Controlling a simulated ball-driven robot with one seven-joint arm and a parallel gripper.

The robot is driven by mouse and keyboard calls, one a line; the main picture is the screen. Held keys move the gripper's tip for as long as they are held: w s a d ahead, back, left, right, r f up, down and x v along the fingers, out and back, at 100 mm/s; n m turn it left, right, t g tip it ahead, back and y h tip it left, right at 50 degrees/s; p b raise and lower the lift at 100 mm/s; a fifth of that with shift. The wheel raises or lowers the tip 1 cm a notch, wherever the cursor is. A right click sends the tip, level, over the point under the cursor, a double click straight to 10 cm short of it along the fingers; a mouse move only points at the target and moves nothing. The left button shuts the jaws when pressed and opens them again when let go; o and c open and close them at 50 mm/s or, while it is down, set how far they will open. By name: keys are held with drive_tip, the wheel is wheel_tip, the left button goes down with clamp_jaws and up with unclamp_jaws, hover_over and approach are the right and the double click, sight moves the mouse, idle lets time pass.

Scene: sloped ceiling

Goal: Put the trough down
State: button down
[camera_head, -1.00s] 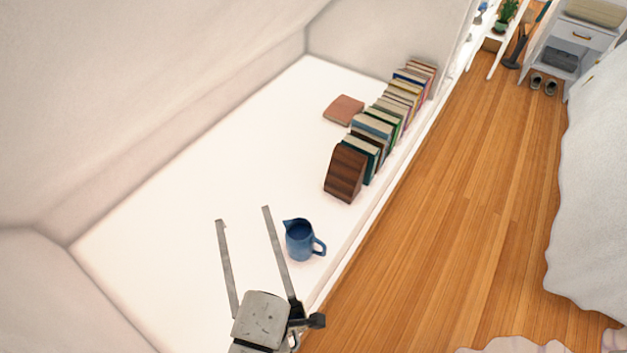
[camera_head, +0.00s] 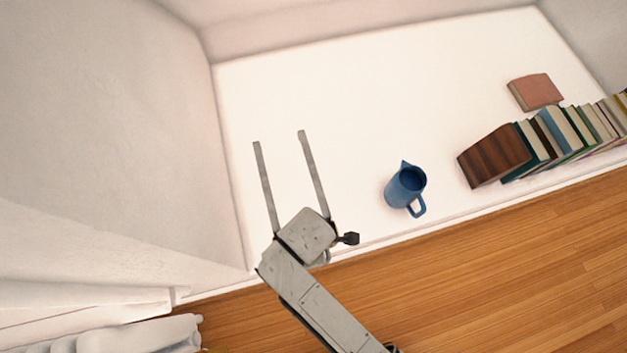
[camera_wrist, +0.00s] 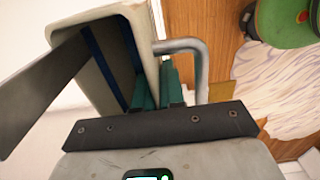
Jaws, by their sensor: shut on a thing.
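In the wrist view a pale beige trough-like thing (camera_wrist: 147,45) with a dark, blue-edged inside stands close in front of the wrist. One grey finger crosses at its left, green parts show beside it, and a bent grey bar (camera_wrist: 190,46) sits at its right. My gripper (camera_head: 279,137) reaches over the white surface (camera_head: 360,90) in the head view with its two long fingers parallel and apart. It is shut on the trough, though in the head view I cannot make the trough out between the fingers. The contact points are hidden.
A blue jug (camera_head: 403,187) stands right of my gripper. A brown wooden block (camera_head: 494,156), a row of books (camera_head: 560,134) and a flat reddish book (camera_head: 535,91) lie farther right. A pale wall (camera_head: 110,120) rises at the left. The surface behind my fingers is clear.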

drive_tip(key=shift+w+d+f+b, duration=0.1)
drive_tip(key=shift+w+f+b, duration=0.3)
drive_tip(key=shift+w+f, duration=1.05)
drive_tip(key=shift+w+d+f+b, duration=0.15)
drive_tip(key=shift+w+f+b, duration=0.25)
drive_tip(key=shift+w+f, duration=1.05)
drive_tip(key=shift+w+d+f+b, duration=0.1)
drive_tip(key=shift+w+f+b, duration=0.5)
drive_tip(key=shift+f, duration=1.45)
drive_tip(key=shift+w+f, duration=0.1)
drive_tip(key=shift+w, duration=0.05)
drive_tip(key=c, duration=1.2)
unclamp_jaws()
drive_tip(key=shift+c, duration=0.2)
wheel_tip(320, 180, up, 12)
drive_tip(key=p, duration=0.3)
